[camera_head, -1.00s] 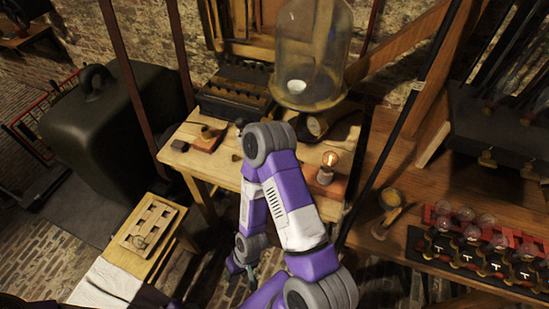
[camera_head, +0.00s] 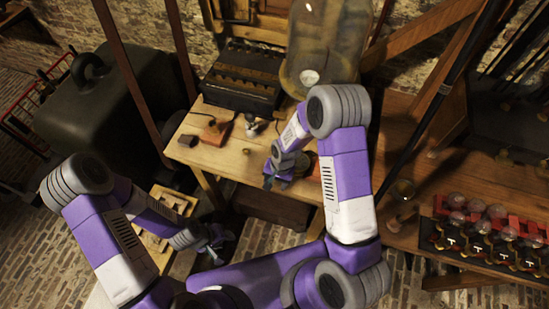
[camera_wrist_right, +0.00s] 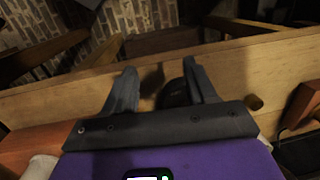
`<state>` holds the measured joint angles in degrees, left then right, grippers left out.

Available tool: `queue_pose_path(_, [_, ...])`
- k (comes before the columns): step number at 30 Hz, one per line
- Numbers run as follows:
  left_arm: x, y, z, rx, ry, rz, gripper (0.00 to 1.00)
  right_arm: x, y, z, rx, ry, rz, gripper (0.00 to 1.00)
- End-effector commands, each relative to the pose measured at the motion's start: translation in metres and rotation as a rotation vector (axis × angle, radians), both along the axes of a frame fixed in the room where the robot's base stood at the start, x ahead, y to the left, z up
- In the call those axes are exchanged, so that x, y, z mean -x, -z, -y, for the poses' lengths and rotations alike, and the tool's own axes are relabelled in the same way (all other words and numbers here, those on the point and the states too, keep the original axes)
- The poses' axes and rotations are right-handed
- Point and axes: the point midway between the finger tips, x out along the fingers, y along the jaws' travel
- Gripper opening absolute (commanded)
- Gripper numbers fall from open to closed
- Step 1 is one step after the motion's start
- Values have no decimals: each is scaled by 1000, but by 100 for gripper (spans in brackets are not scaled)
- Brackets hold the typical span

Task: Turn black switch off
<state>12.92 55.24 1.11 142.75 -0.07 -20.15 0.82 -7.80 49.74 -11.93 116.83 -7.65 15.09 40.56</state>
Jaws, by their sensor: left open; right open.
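My right gripper (camera_head: 270,182) hangs at the front edge of the light wooden table (camera_head: 225,165), fingers pointing down. In the right wrist view the gripper (camera_wrist_right: 163,80) is open, with a small dark object (camera_wrist_right: 172,93), partly hidden by a finger, between the fingertips in the picture. I cannot tell whether it is touched, or surely that it is the black switch. A small dark block (camera_head: 187,141) lies at the table's left. My left gripper (camera_head: 217,247) is open and empty, low in front of the table.
A wooden base with a knob (camera_head: 215,130) and a slotted black box (camera_head: 240,80) stand on the table. A glass bell jar (camera_head: 325,45) is behind my right arm. A large dark case (camera_head: 110,105) stands left.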

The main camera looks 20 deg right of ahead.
Motion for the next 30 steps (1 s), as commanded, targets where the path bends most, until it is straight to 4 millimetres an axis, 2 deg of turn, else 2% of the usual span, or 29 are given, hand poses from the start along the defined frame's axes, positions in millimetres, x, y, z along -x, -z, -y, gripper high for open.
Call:
queue_pose_path(1, [0,-5,0,0,0,0,43,-20,-21,1,34,42,8,56])
queue_pose_path(3, [0,-9,0,0,0,0,43,-40,-44,4,78,108,2,56])
queue_pose_path(6, [0,-12,0,0,1,0,43,-58,-70,7,127,186,1,56])
queue_pose_path(9, [0,-13,0,0,1,1,43,-66,-81,8,152,229,-1,56])
queue_pose_path(13, [0,-13,0,0,1,1,43,-68,-71,10,162,245,-5,56])
queue_pose_path(22, [0,-11,0,0,1,1,43,-67,-24,9,160,244,-6,56])
queue_pose_path(30, [0,-11,0,0,1,1,43,-68,-9,9,158,242,-2,56])
